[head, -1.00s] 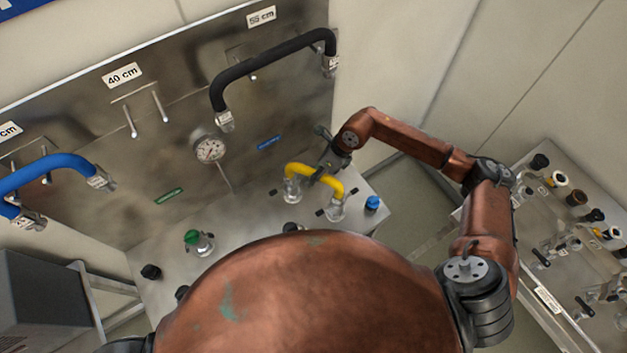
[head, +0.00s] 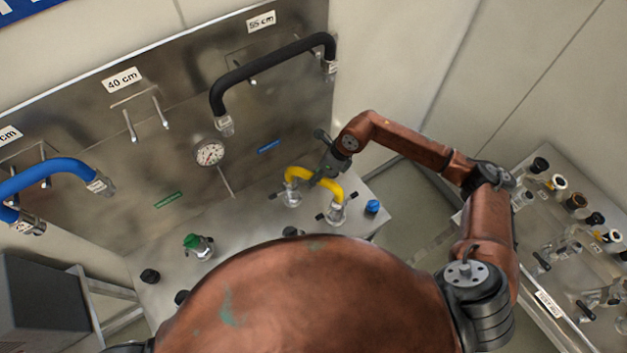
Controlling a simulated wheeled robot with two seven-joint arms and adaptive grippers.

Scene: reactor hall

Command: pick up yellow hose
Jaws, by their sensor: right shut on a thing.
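The yellow hose (head: 299,173) is a short arched tube with a metal coupling at each end. Its ends stand at two fittings on the metal bench top, in front of the steel panel. My right gripper (head: 322,174) is shut on the middle of the hose from above. Its fingers are small and partly hidden against the hose. I cannot tell whether the couplings are still seated on the fittings. My left gripper is not in view.
A black hose (head: 265,68) and a blue hose (head: 48,168) hang on the steel panel (head: 75,130) beside a gauge (head: 209,152). Green (head: 192,241) and blue (head: 372,207) caps stand on the bench. A second bench (head: 560,260) with several fittings is at the right.

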